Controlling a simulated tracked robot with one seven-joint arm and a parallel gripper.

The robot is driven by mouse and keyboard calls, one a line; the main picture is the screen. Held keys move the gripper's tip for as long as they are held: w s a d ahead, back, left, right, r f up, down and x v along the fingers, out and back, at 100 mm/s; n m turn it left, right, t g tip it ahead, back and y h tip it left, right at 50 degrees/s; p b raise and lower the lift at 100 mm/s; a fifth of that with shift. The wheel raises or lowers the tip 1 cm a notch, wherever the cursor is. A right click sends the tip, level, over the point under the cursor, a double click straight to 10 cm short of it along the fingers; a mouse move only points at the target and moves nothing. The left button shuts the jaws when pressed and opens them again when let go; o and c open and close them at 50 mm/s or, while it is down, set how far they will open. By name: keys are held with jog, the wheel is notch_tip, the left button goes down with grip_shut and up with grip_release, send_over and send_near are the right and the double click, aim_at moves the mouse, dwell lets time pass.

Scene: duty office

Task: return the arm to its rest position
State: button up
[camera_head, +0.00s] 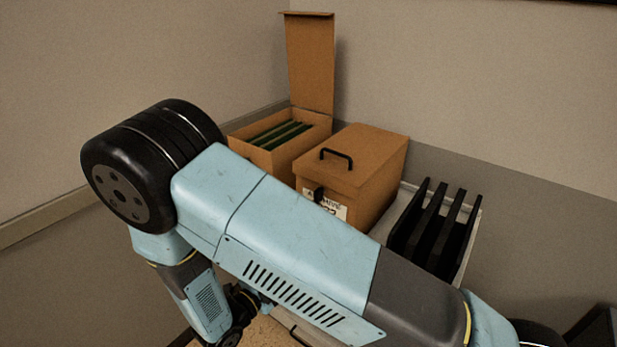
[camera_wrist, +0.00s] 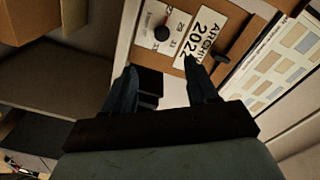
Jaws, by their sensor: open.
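My blue arm crosses the front of the head view, with its large black joint at the left and its forearm hanging down below it. My gripper (camera_wrist: 160,92) shows in the wrist view, with its two dark fingers apart and nothing seen between them. Beyond the fingertips is a brown box front with a label reading "ARCHIV… 2022" (camera_wrist: 201,36). The gripper's fingers cannot be made out in the head view, where the lower arm runs toward the bottom edge.
A closed brown box (camera_head: 372,160) with a black handle stands beside an open box (camera_head: 305,139) with a raised lid and green folders. A black upright rack (camera_head: 436,228) stands to the right on a light surface. Walls close off the back and left.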

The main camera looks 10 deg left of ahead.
jog(key=w+d+r+m+g, duration=0.2)
jog(key=d+r+m+g, duration=0.5)
jog(key=d+r+m, duration=0.5)
jog(key=w+d+r+m+g, duration=0.2)
jog(key=d+r+m+g, duration=0.65)
jog(key=m, duration=0.55)
jog(key=s+d+r+m+t+y, duration=0.2)
jog(key=s+d+r+m+y, duration=0.2)
jog(key=r+m, duration=0.5)
jog(key=s+d+r+m+t+y, duration=0.3)
jog(key=s+d+r+m+y, duration=0.2)
jog(key=m, duration=1.4)
jog(key=s+d+r, duration=0.3)
jog(key=d, duration=0.3)
jog(key=shift+s+d+r+t, duration=0.2)
jog(key=shift+s+r+t, duration=0.1)
jog(key=shift+r+t, duration=0.05)
